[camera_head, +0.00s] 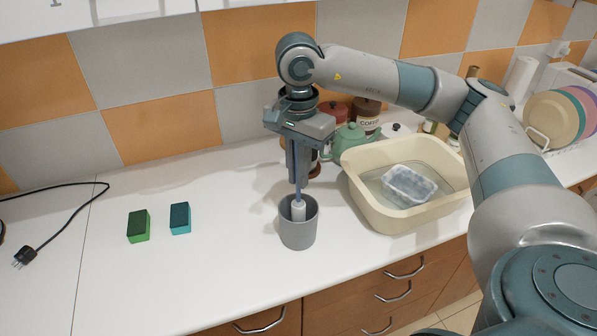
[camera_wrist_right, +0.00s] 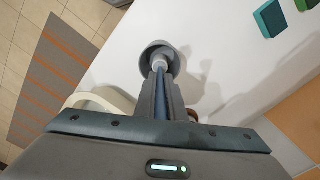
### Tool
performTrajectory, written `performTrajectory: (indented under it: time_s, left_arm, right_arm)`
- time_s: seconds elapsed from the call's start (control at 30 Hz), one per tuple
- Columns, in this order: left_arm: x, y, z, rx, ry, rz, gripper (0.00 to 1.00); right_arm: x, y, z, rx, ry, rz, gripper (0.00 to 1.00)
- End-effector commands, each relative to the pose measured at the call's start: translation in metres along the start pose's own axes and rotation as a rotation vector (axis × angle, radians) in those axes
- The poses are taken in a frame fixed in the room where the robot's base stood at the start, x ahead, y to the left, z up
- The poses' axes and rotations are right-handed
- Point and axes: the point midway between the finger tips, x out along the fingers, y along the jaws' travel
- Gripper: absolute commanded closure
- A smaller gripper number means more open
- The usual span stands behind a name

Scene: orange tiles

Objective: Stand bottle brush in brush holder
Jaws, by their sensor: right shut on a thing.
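The brush holder (camera_head: 299,232) is a grey cup standing on the white counter near its front edge. The bottle brush (camera_head: 298,209) has a white head and a blue handle. It hangs upright, head down, with its head inside the holder's mouth. Whether the head touches the bottom is hidden. My right gripper (camera_head: 299,172) is above the holder, pointing down and shut on the brush's handle. In the right wrist view the brush (camera_wrist_right: 159,64) runs between the fingers into the holder (camera_wrist_right: 171,52). My left gripper is not in view.
A cream basin (camera_head: 365,203) with a clear container (camera_head: 409,186) stands right of the holder. A green teapot (camera_head: 351,140) and jars are behind. The counter between sponges and holder is clear.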

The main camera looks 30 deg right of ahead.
Motion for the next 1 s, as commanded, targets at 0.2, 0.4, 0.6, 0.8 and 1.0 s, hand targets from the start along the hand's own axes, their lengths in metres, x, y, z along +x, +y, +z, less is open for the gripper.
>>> performTrajectory:
  time_s: [0.2, 0.4, 0.6, 0.8, 1.0]
  left_arm:
    - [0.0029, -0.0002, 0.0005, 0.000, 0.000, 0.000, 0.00]
    - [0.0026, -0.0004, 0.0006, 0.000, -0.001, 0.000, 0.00]
    - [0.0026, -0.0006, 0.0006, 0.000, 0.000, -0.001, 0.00]
    - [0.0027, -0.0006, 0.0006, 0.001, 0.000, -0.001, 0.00]
    - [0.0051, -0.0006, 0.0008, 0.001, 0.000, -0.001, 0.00]
  right_arm:
    - [0.0028, -0.0001, 0.0000, 0.000, 0.000, 0.000, 1.00]
    - [0.0026, 0.0000, 0.0000, 0.000, 0.000, 0.000, 1.00]
    - [0.0027, 0.0000, 0.0001, 0.000, 0.000, 0.000, 0.69]
    - [0.0027, 0.0000, 0.0000, 0.000, 0.000, 0.000, 0.69]
    - [-0.0026, -0.0006, 0.0003, 0.000, -0.001, -0.001, 0.69]
